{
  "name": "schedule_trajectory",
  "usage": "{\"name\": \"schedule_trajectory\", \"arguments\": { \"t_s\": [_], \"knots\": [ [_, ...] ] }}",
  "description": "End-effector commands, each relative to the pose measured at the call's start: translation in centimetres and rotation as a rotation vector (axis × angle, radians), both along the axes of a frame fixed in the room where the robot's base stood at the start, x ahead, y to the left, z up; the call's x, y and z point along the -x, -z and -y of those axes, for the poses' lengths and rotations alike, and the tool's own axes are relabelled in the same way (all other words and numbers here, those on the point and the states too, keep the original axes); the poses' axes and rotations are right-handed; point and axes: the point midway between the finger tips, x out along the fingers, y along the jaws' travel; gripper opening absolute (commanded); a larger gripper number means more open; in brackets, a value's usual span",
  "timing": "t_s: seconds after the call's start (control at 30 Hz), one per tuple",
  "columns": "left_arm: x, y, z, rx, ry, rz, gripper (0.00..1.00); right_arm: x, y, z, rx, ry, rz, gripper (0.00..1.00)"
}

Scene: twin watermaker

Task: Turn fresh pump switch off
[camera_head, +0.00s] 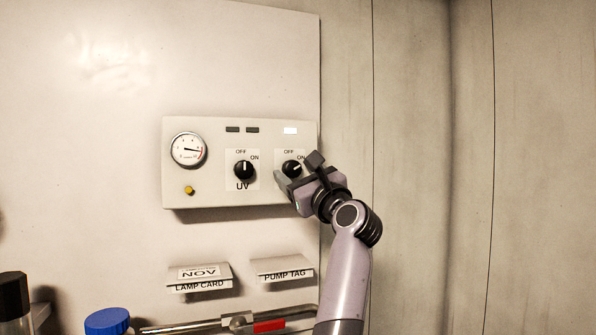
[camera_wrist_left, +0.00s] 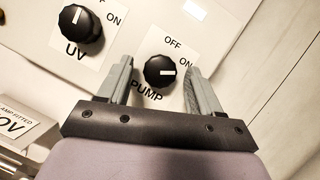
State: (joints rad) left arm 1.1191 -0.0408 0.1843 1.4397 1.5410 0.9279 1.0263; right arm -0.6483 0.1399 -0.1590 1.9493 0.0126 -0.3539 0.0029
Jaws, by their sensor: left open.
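The fresh pump switch is a black round knob (camera_head: 291,168) at the right of the white control box. Its white mark points toward ON. It also shows in the left wrist view (camera_wrist_left: 159,72), with the word PUMP below it. My left gripper (camera_head: 298,170) is open right at this knob. In the left wrist view the fingers (camera_wrist_left: 158,70) stand on either side of the knob, with gaps showing. My right gripper is in neither view.
The UV knob (camera_head: 244,170) is close on the left, its mark up at OFF. A gauge (camera_head: 188,149) and a yellow button (camera_head: 189,190) are further left. One indicator (camera_head: 290,131) is lit white. Label holders (camera_head: 282,270) and a pipe with a red handle (camera_head: 269,326) are below.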

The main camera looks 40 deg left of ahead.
Motion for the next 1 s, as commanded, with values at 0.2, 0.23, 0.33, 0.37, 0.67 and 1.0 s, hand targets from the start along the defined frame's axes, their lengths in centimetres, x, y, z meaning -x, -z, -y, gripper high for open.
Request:
{"name": "schedule_trajectory", "arguments": {
  "t_s": [0.2, 0.23, 0.33, 0.37, 0.67, 1.0],
  "knots": [
    [0.0, 0.0, 0.0, 0.0, 0.0, 0.0, 0.55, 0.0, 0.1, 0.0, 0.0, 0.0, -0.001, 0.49],
    [0.0, 0.0, 0.0, 0.0, 0.0, 0.0, 0.45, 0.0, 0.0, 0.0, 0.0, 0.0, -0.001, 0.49],
    [0.0, 0.0, 0.0, 0.0, 0.0, 0.0, 0.13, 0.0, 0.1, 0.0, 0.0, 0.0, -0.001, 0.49],
    [0.0, 0.0, 0.0, 0.0, 0.0, 0.0, 0.09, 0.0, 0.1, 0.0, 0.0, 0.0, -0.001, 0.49],
    [-0.1, 0.1, 0.1, 0.013, 0.001, 0.024, 0.09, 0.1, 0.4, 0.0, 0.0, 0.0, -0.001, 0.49],
    [-0.2, 0.1, 0.2, 0.106, 0.001, 0.201, 0.09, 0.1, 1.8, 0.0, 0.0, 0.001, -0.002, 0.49]
  ]
}}
